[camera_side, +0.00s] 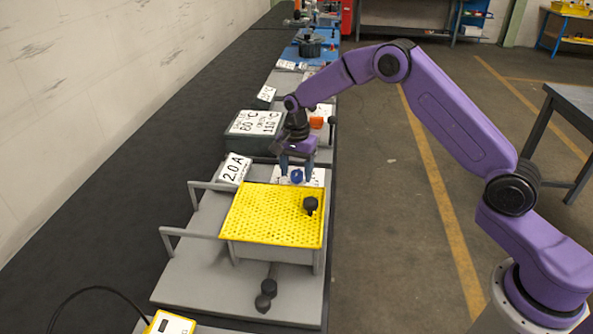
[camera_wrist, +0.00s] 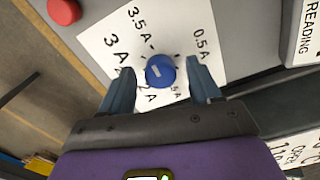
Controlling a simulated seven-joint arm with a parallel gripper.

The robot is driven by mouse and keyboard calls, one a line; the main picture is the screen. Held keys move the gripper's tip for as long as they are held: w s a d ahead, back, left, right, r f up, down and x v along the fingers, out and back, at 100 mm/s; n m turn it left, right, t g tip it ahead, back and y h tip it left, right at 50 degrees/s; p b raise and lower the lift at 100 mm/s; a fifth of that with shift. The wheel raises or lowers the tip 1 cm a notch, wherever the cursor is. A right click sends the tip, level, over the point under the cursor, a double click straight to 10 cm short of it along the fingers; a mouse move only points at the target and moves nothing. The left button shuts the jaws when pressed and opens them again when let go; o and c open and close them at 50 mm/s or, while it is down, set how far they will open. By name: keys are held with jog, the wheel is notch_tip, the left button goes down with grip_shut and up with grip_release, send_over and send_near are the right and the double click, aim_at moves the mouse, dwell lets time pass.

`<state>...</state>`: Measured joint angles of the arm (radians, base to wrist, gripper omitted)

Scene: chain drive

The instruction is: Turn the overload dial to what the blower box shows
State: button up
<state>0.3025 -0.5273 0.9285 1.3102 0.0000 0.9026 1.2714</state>
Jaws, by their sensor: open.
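The blue overload dial (camera_wrist: 160,71) sits on a white scale plate (camera_wrist: 190,22) marked 3.5 A, 3 A, 2 A and 0.5 A, among other marks partly hidden by my fingers. A short white pointer line shows on the dial's left part; I cannot tell which value it points at. In the side view, the dial (camera_side: 297,175) is behind the yellow guard. My gripper (camera_wrist: 160,68) is open, with one finger on each side of the dial; contact cannot be told. It also shows over the dial in the side view (camera_side: 296,170). A tilted card (camera_side: 234,168) reads 2.0 A.
A yellow perforated guard (camera_side: 265,215) with a black knob (camera_side: 311,204) stands in front of the dial. A red button (camera_wrist: 64,11) lies beside the scale plate. A card reading READING (camera_wrist: 307,35) is at right.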

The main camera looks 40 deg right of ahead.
jog(key=shift+f, duration=0.25)
jog(key=c, duration=1.1)
jog(key=shift+o, duration=0.2)
jog(key=shift+n, duration=0.3)
